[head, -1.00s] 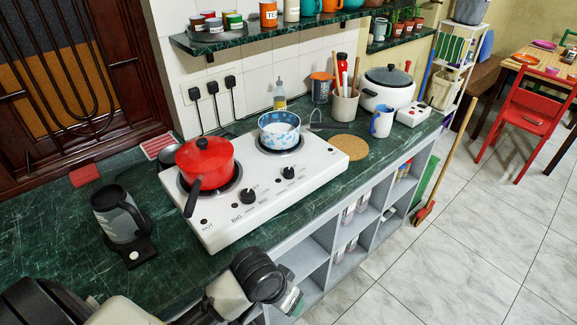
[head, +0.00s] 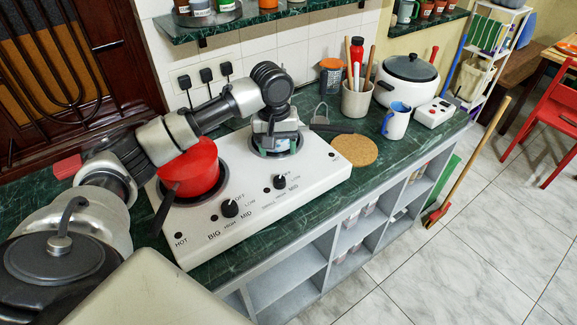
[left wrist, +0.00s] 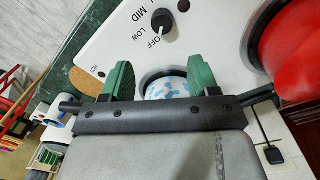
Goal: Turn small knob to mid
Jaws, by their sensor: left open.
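The small knob (head: 280,181) is a black dial on the front of the white stove (head: 310,178), right of the big knob (head: 230,208). My right gripper is not in view.
A red pot (head: 190,170) stands on the left burner, with my left arm passing close behind it. A cork mat (head: 346,149), a blue-and-white mug (head: 396,121) and a utensil holder (head: 356,101) stand right of the stove. The stove's front strip is clear.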

